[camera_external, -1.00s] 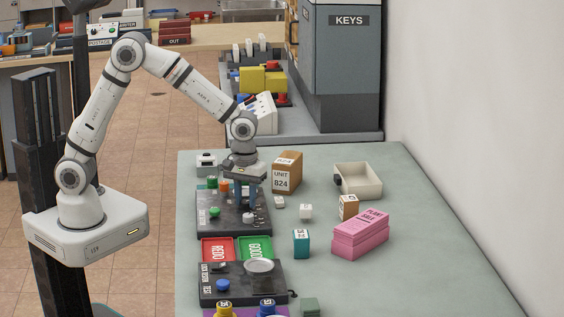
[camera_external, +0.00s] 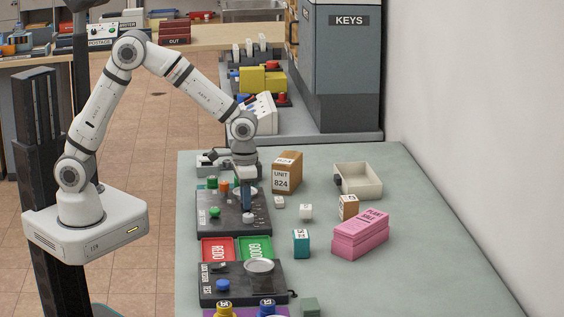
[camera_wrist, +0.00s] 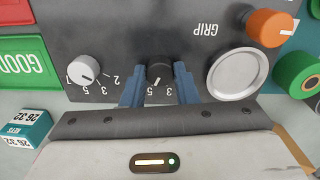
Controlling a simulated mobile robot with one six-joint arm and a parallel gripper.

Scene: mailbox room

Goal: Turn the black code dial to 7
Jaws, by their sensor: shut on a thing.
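The black code dial (camera_wrist: 160,72) is on the dark panel (camera_wrist: 120,30), between the two blue fingers of my gripper (camera_wrist: 160,76) in the wrist view. My gripper is shut on the dial. A short white pointer mark shows on the dial, aimed toward the bottom of the picture between the digits 3 and 5. The 7 of this dial is not visible, and the fingers cover part of its scale. In the external view my gripper (camera_external: 247,204) reaches straight down to the panel (camera_external: 228,228), and the dial is hidden.
A white dial (camera_wrist: 84,70) with its own digits is left of my fingers. A round metal dish (camera_wrist: 235,73), orange knob (camera_wrist: 270,26) and green knob (camera_wrist: 298,73) are to the right. A teal box (camera_external: 301,243) and pink block (camera_external: 360,236) stand on the table.

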